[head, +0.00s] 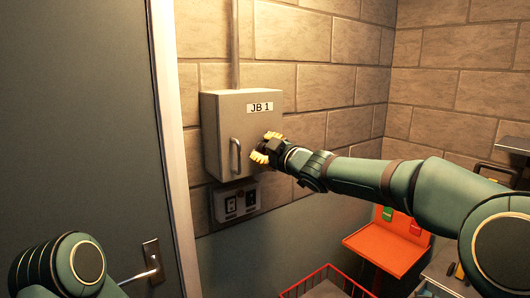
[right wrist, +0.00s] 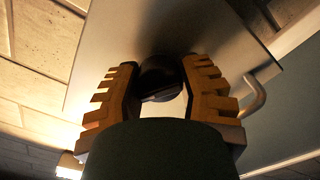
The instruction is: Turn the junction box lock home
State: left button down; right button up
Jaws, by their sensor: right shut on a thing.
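The grey junction box (head: 222,128), labelled JB 1, is mounted on the block wall with its door closed. It fills the upper part of the right wrist view (right wrist: 110,55). My right gripper (head: 265,147) is at the right side of the box's front, with its yellow ridged fingers against it. In the right wrist view those fingers stand on both sides of a dark round lock knob (right wrist: 160,78), and the gripper is shut on it. The knob is hidden by the gripper in the head view, and its turn angle is hard to read. My left gripper is out of view.
The box's bar handle (head: 236,158) is just left of my right gripper. A small switch panel (head: 237,201) sits below the box. A grey door (head: 80,120) is at left.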

jog(key=n, duration=0.2)
jog(key=shift+r+n+b, duration=0.15)
jog(key=shift+n+b, duration=0.25)
jog(key=shift+a+n+b, duration=0.1)
jog(key=shift+n+b, duration=0.35)
jog(key=shift+n, duration=1.15)
jog(key=o, duration=1.2)
jog(key=shift+s+f, duration=0.1)
jog(key=shift+f, duration=0.1)
jog(key=v, duration=1.2)
